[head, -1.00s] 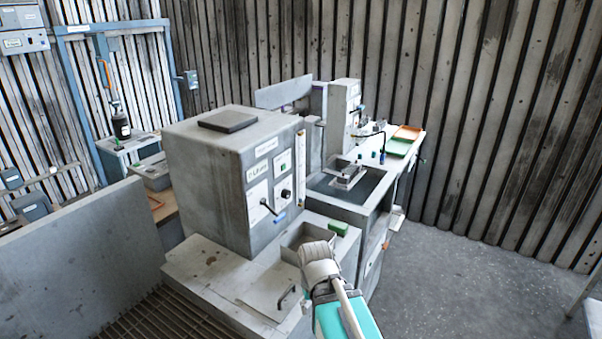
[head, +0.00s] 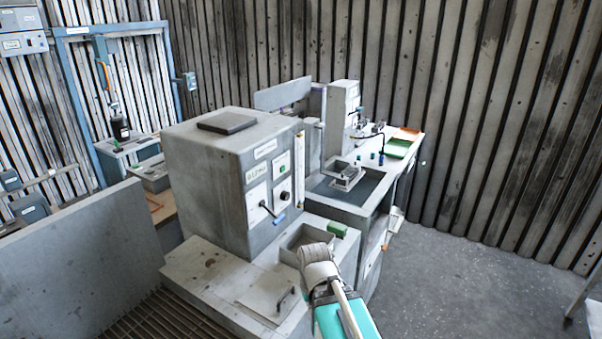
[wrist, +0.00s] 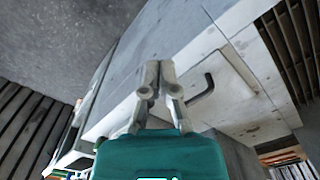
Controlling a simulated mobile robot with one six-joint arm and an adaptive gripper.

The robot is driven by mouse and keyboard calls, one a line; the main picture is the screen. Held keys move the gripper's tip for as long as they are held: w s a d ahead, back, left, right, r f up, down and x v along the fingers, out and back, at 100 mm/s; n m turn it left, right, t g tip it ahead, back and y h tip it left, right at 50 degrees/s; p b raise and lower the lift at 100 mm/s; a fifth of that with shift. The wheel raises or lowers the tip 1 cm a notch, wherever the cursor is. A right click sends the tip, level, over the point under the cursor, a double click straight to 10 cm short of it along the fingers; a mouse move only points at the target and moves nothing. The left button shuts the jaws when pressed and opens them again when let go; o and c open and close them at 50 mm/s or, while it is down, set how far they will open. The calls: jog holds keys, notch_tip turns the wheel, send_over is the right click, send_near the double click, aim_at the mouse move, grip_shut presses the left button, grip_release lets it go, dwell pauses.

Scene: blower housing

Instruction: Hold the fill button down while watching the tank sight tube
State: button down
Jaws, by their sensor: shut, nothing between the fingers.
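The grey housing (head: 215,180) stands on a pale base and has a control panel on its right-hand face. A small green button (head: 283,168) sits on a white plate there, above a round black knob; its label is too small to read, so I cannot tell if it is the fill button. A narrow upright strip with marks (head: 300,168) runs along the housing's right edge and looks like the sight tube; its level is unreadable. My gripper (wrist: 159,76) is shut and empty above the base, apart from the panel. Its fingers cannot be made out in the head view.
A black handle (head: 283,298) on a flat plate lies near my gripper; it also shows in the wrist view (wrist: 203,88). An open grey box (head: 305,236) and a green block (head: 337,229) sit below the panel. Open floor (head: 470,240) lies right.

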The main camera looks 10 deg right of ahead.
aim_at(283, 169)
dwell(0.8)
jog(key=w+d+r+m+t+h+b, duration=0.1)
jog(key=w+d+r+m+t+h, duration=0.2)
jog(key=w, duration=0.7)
jog(key=w+d+r+m+t, duration=0.1)
jog(key=w+d+m+t, duration=0.35)
jog(key=w, duration=0.65)
jog(key=w+d+r+t+y+b, duration=0.2)
jog(key=w+r+t+y, duration=0.1)
jog(key=w+r+t, duration=0.9)
jog(key=shift+w+r, duration=1.1)
jog(key=shift+w, duration=1.1)
jog(key=shift+w+a, duration=0.1)
jog(key=shift+a, duration=0.05)
jog(key=shift+w+a, duration=3)
